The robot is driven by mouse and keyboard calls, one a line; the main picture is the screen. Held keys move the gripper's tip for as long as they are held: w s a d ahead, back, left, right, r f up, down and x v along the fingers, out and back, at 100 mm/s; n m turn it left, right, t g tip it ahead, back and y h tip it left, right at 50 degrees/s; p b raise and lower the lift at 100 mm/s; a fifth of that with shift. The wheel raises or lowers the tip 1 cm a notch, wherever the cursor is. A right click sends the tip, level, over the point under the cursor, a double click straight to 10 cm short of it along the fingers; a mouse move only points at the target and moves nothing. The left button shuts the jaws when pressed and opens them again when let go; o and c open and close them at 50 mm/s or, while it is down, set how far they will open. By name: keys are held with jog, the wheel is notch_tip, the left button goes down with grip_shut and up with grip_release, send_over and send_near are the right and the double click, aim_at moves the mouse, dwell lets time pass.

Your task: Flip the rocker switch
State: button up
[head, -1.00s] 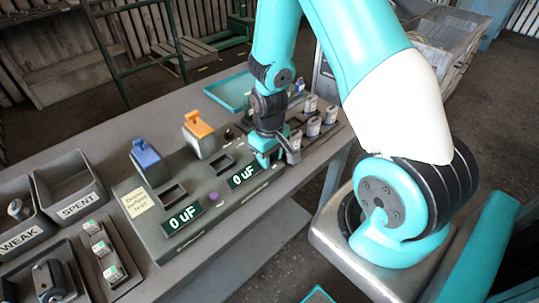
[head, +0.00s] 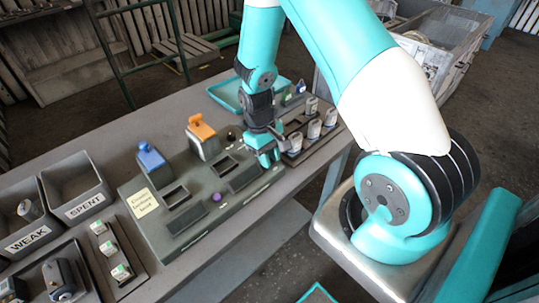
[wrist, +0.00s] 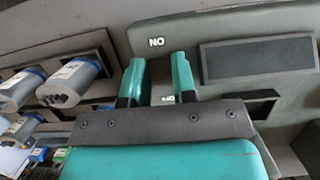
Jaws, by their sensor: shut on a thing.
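The grey test console (head: 150,222) stands on the bench in the head view. My gripper (head: 268,160) points down at its right end. In the wrist view my gripper's (wrist: 159,68) two teal fingers stand a little apart on the console's face, closed about the rocker switch. The switch lies between an upside-down ON label (wrist: 156,42) and a partly hidden label that seems to read OFF (wrist: 168,98). The switch is mostly hidden, so its tilt cannot be made out. Both console displays, left (head: 188,220) and right (head: 245,177), are dark.
Several capacitors (head: 313,128) stand in a rack close right of my gripper. A blue clamp (head: 150,156) and an orange clamp (head: 201,129) rise from the console. The WEAK bin (head: 28,237) and SPENT bin (head: 85,208) stand at the left.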

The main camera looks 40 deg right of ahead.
jog(key=o, duration=0.6)
jog(key=shift+o, duration=0.2)
jog(key=shift+r, duration=0.1)
jog(key=b+v, duration=0.2)
jog(key=v, duration=1.5)
jog(key=shift+b, duration=0.35)
jog(key=shift+d+r, duration=0.1)
jog(key=shift+r, duration=0.05)
jog(key=s+a+r+n+t+y, duration=0.1)
jog(key=s+a+r+n+y, duration=0.1)
jog(key=s+a, duration=0.8)
jog(key=s+a+r+n+t+y, duration=0.2)
jog(key=s+a+r+n, duration=0.2)
jog(key=s+a+r, duration=0.3)
jog(key=s+a, duration=0.3)
jog(key=shift+a+n, duration=0.25)
jog(key=shift+n, duration=0.05)
